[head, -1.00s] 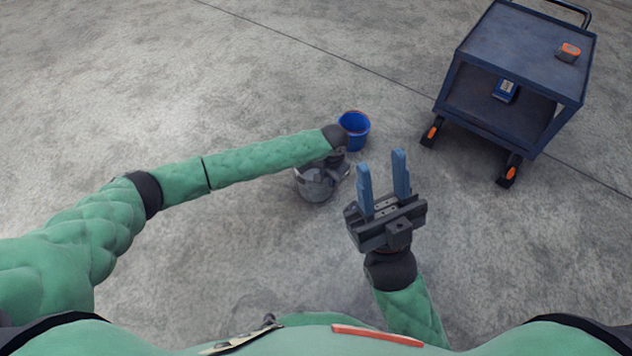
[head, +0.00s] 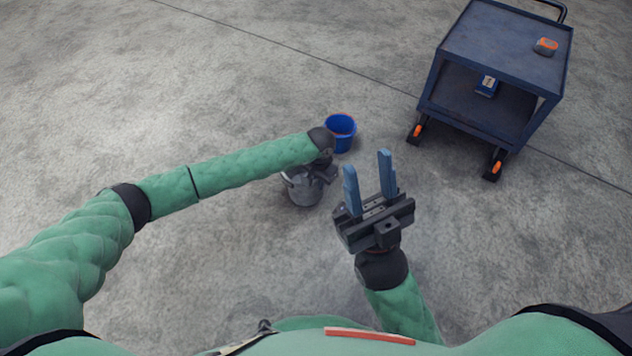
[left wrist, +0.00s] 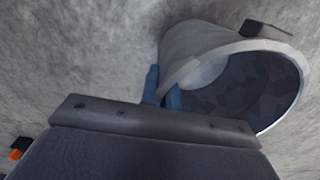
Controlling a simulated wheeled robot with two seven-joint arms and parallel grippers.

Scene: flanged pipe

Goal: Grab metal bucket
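The grey metal bucket (head: 304,192) stands on the concrete floor near the middle of the head view, partly hidden by my left gripper (head: 322,172). In the left wrist view the bucket (left wrist: 185,48) is large, with its dark open mouth facing right. The blue fingers of my left gripper (left wrist: 162,88) are close together with the bucket's wall near the rim between them; the contact itself is partly hidden. My right gripper (head: 368,172) is open and empty, fingers pointing up the picture, to the right of the bucket.
A blue bucket (head: 341,136) stands just beyond the metal one. A dark blue trolley (head: 500,45) is at the upper right, with an orange-and-grey item (head: 546,46) on top and a blue box (head: 487,86) on its lower shelf. The floor at the left is clear.

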